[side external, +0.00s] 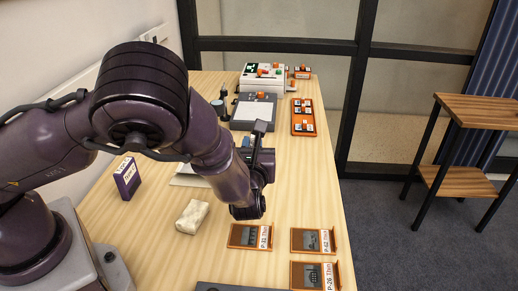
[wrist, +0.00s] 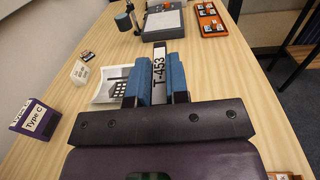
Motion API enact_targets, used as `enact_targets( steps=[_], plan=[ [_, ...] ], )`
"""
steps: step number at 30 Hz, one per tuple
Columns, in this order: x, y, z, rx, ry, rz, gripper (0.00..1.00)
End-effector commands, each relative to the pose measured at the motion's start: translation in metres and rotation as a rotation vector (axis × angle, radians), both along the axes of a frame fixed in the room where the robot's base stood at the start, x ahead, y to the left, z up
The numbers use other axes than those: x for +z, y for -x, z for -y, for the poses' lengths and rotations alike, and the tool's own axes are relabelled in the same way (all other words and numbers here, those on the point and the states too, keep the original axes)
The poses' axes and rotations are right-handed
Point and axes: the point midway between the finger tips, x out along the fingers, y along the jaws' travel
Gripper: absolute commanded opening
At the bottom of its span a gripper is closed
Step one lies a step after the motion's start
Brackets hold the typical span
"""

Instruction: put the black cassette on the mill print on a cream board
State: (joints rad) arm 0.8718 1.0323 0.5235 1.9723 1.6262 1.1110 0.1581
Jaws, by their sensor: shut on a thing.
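The black cassette (wrist: 159,66), with a white T-453 label along its edge, is held upright between the blue pads of my gripper (wrist: 158,82). My gripper is shut on it, above the table. In the side view my gripper (side external: 260,160) points away from the camera, and my arm hides part of it. A pale board with a dark building picture (wrist: 114,86) lies left of my gripper in the wrist view, partly hidden by the left finger. In the side view a pale board edge (side external: 186,181) shows behind my arm.
Orange trays with dark prints (side external: 250,237) lie at the front. A grey device (side external: 253,112) and an orange tray (side external: 303,117) are farther back. The right middle of the table is clear.

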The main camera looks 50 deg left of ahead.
Motion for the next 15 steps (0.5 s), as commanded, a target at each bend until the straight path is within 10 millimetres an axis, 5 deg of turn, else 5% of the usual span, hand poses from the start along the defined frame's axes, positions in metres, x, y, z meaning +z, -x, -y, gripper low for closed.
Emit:
enact_targets(
  steps=[5, 15],
  plan=[
    [-0.002, 0.007, -0.044, 0.101, -0.001, -0.001, 0.0],
    [-0.029, 0.025, -0.176, 0.224, 0.003, -0.003, 0.0]
  ],
)
